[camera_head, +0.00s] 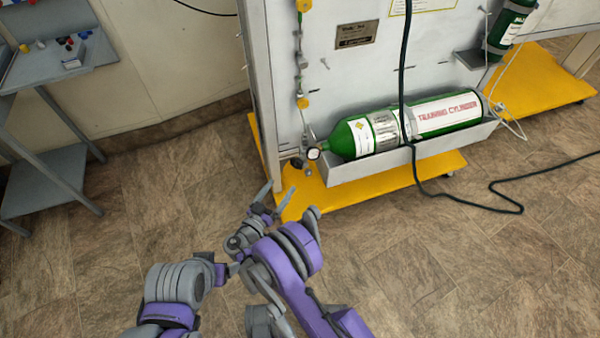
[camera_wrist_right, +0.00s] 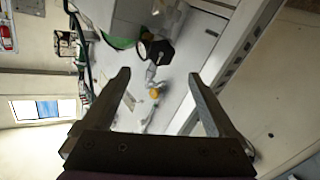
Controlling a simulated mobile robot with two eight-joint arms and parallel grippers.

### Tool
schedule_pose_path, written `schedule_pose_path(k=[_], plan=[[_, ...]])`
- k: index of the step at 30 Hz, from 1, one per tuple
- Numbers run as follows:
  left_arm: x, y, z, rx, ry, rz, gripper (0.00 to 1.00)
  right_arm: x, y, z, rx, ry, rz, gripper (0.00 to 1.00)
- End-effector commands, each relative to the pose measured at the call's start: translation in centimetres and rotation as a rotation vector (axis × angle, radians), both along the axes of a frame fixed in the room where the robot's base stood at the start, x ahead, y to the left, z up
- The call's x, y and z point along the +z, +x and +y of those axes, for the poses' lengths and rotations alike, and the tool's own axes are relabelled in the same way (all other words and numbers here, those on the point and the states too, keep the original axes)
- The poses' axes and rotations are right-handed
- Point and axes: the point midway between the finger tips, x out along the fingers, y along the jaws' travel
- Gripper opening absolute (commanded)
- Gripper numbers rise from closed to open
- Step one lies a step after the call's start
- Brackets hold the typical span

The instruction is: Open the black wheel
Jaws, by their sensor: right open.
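The black wheel (camera_wrist_right: 160,50) shows in the right wrist view as a dark, many-sided knob beside a round gauge (camera_wrist_right: 143,47). In the head view it is a small dark shape (camera_head: 297,163) just left of the gauge (camera_head: 313,153), at the valve end of the green training cylinder (camera_head: 375,134). My right gripper (camera_head: 275,196) is open and empty, below and left of the wheel in the head view. In the wrist view its two fingers (camera_wrist_right: 158,76) stand wide apart, with the wheel beyond their tips and no contact visible.
The cylinder lies in a grey tray (camera_head: 410,160) on a panel with a yellow base (camera_head: 370,192). A black hose (camera_head: 403,70) hangs in front of the cylinder and runs along the floor. A grey shelf stand (camera_head: 55,165) is at left. The floor between is clear.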

Motion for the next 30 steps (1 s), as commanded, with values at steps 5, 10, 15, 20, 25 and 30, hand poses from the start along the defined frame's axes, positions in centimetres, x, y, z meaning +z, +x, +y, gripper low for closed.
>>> schedule_pose_path(k=[5,10,15,20,25,30], plan=[[-0.3,0.0,0.0,0.000,0.000,0.001,0.78,-0.5,0.5,-0.1,0.005,0.000,-0.020,0.93],[-0.6,0.1,0.0,0.000,0.000,0.002,0.78,-0.5,3.0,-1.6,0.001,-0.001,-0.018,0.93],[-1.0,0.1,0.0,0.000,0.000,0.003,0.78,-0.5,5.9,-3.2,0.003,-0.001,-0.016,0.93],[-1.3,0.2,0.0,0.000,0.000,0.004,0.78,-0.5,7.9,-4.4,0.004,0.000,-0.017,0.93],[-1.4,0.2,0.0,0.000,0.000,0.005,0.78,-0.4,9.0,-5.0,0.006,0.001,-0.017,0.93],[-1.4,0.2,0.0,0.000,0.000,0.005,0.78,-0.4,9.2,-5.0,0.006,0.001,-0.017,0.93]])
